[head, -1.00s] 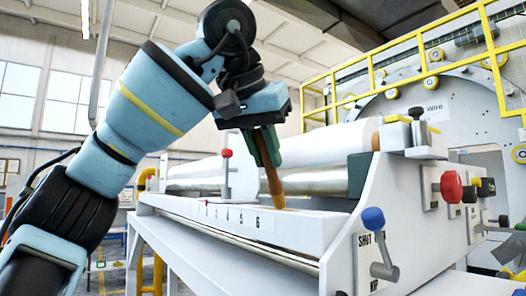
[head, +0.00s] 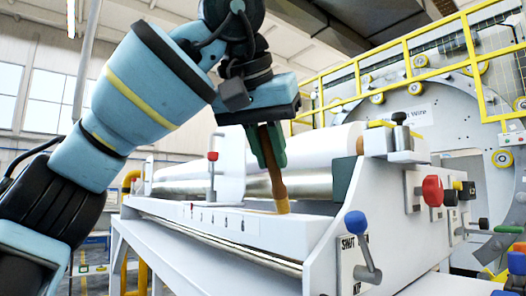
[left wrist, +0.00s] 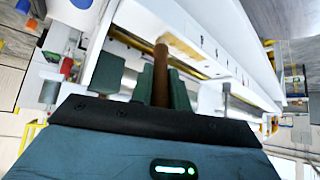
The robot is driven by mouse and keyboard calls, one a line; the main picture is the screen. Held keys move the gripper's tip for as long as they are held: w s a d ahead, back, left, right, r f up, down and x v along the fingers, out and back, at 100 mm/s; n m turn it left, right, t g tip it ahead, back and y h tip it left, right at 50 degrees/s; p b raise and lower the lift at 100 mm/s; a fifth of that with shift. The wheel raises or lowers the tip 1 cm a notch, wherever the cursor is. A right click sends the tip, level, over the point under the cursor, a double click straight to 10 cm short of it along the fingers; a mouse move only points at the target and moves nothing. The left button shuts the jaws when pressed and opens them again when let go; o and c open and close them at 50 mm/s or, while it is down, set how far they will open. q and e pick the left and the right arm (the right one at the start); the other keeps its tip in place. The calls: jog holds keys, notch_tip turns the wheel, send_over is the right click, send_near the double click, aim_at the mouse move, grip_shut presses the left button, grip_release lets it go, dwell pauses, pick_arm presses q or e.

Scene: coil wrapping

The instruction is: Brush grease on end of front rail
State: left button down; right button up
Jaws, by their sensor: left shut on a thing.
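My left gripper (head: 268,147) is shut on a brown brush (head: 279,186) and holds it nearly upright, tip down. The brush tip is at the top of the white front rail (head: 250,230), near its right end, past the row of numbers. I cannot tell whether the tip touches the rail. My right gripper is not in view.
A red-topped lever (head: 212,157) stands left of the gripper. The end plate with a blue-knobbed lever (head: 356,222) and a red knob (head: 432,190) is to the right. A white roll (head: 315,148) lies behind. A yellow railing (head: 400,50) is farther back.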

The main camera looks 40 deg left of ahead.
pick_arm(q)
jog(key=shift+s+d, duration=0.2)
jog(key=shift+d, duration=0.45)
jog(key=shift+w+a, duration=0.1)
jog(key=shift+a, duration=0.05)
jog(key=shift+w+a, duration=0.2)
jog(key=shift+a, duration=0.55)
jog(key=shift+w+a, duration=0.2)
jog(key=shift+a, duration=0.5)
jog(key=shift+w+a+f, duration=0.1)
jog(key=shift+w+a, duration=0.15)
jog(key=shift+a, duration=0.55)
jog(key=shift+w+a, duration=0.2)
jog(key=shift+a, duration=0.55)
jog(key=shift+a, duration=0.1)
jog(key=shift+w+a, duration=0.25)
jog(key=shift+a, duration=0.5)
jog(key=shift+w+a, duration=0.2)
jog(key=shift+a, duration=0.55)
jog(key=shift+a, duration=0.1)
